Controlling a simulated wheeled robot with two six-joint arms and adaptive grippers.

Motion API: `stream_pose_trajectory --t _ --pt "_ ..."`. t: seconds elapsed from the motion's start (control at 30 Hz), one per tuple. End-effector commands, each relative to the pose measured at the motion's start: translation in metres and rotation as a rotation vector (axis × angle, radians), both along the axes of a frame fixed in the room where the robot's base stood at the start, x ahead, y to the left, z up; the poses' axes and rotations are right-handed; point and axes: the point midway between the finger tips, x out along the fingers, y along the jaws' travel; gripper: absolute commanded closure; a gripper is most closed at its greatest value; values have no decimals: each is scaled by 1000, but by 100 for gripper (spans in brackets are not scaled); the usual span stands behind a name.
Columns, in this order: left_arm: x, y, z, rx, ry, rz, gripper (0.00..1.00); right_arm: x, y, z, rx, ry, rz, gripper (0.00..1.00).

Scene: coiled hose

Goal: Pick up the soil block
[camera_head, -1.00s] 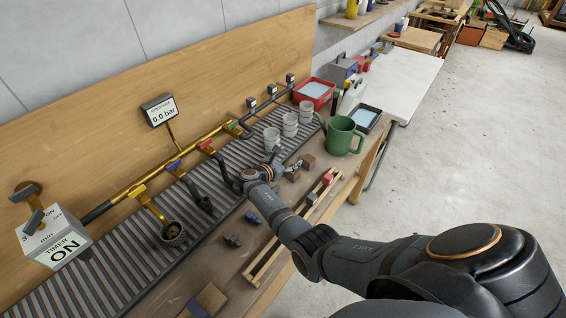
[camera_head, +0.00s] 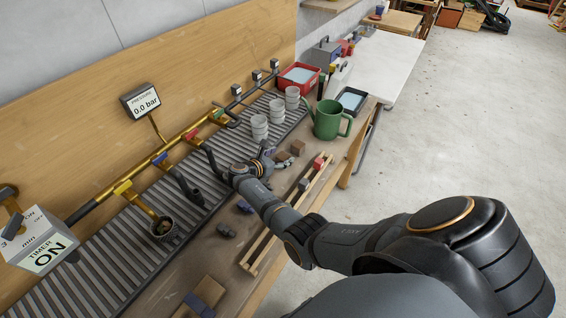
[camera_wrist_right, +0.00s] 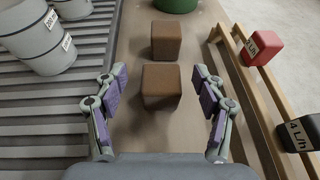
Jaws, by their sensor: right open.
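Two brown soil blocks stand in a line on the bench in the right wrist view: a nearer one (camera_wrist_right: 162,87) and a farther one (camera_wrist_right: 167,40). My right gripper (camera_wrist_right: 160,76) is open, with its purple-padded fingers spread left and right of the nearer block and a gap on each side. No contact shows. In the head view, my right gripper (camera_head: 281,160) is low over the bench, and the farther block (camera_head: 298,147) shows just beyond it. The nearer block is largely hidden by the fingers there. My left gripper is not in view.
A wooden rail rack (camera_wrist_right: 262,95) with a red block (camera_wrist_right: 262,47) and a dark block (camera_wrist_right: 300,133) runs along the right. White cups (camera_head: 259,128) stand on the ribbed tray (camera_head: 120,250) at left. A green watering can (camera_head: 329,119) stands beyond the blocks.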

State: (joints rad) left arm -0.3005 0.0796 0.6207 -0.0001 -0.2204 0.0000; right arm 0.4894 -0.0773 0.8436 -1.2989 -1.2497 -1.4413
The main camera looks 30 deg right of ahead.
Motion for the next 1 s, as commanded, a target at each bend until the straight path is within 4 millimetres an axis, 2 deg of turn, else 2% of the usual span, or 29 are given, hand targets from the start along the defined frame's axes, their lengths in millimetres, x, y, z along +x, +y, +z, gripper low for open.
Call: stream_pose_trajectory --t 0.1,0.17,0.4,0.83,1.0 --pt "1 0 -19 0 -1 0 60 4 -21 -14 -3 0 -2 30" --pt "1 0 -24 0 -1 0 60 7 -28 -16 -3 -1 -1 30" --pt "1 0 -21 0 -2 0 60 8 -31 -12 0 0 1 32" --pt "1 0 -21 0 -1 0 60 7 -30 -13 0 1 0 90" --pt "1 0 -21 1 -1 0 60 7 -30 -13 0 1 0 90"
